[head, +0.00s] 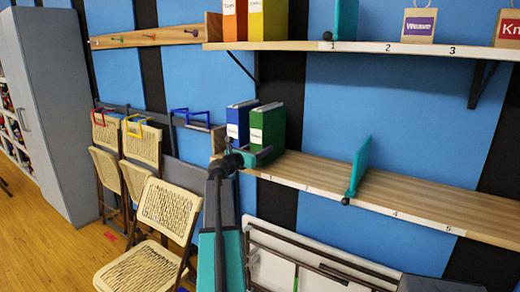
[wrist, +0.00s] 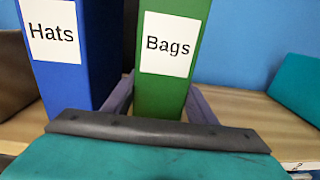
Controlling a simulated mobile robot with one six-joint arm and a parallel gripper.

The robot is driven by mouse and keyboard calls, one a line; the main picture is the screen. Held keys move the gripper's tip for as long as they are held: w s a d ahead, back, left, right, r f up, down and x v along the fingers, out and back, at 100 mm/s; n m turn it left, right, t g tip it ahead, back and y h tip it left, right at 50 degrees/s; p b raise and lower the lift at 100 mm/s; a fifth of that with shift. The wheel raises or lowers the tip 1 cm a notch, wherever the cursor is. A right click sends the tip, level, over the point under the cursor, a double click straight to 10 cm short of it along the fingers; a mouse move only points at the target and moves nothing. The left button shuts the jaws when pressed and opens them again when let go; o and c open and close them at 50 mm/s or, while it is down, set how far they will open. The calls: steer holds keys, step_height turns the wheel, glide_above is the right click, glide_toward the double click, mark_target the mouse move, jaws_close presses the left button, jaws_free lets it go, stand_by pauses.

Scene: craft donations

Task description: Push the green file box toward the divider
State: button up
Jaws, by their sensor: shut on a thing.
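The green file box (head: 267,128) stands upright on the lower shelf, right of the blue file box (head: 238,125). In the wrist view the green file box (wrist: 172,55) bears a "Bags" label, and the blue one (wrist: 72,60) reads "Hats". My gripper (head: 251,156) is at the front of the green box, shut on its lower part, with one finger along each side. The left finger lies between the two boxes. The teal divider (head: 358,168) stands farther right on the same shelf. It also shows at the right edge of the wrist view (wrist: 301,88).
The lower shelf (head: 315,170) is bare between the green box and the divider. The upper shelf (head: 350,46) holds orange and yellow binders, another teal divider and small bags. Folding chairs (head: 160,215) stand at lower left, and folded furniture leans below the shelf.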

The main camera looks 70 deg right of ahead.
steer(key=shift+s+a+p, duration=1.25)
steer(key=shift+s+a, duration=0.1)
steer(key=shift+s, duration=3.8)
steer(key=shift+s+a+p, duration=1.25)
steer(key=shift+s+a, duration=0.1)
steer(key=shift+s, duration=3.75)
steer(key=shift+s+a+p, duration=1.25)
steer(key=shift+s+a, duration=0.1)
steer(key=shift+s, duration=3.8)
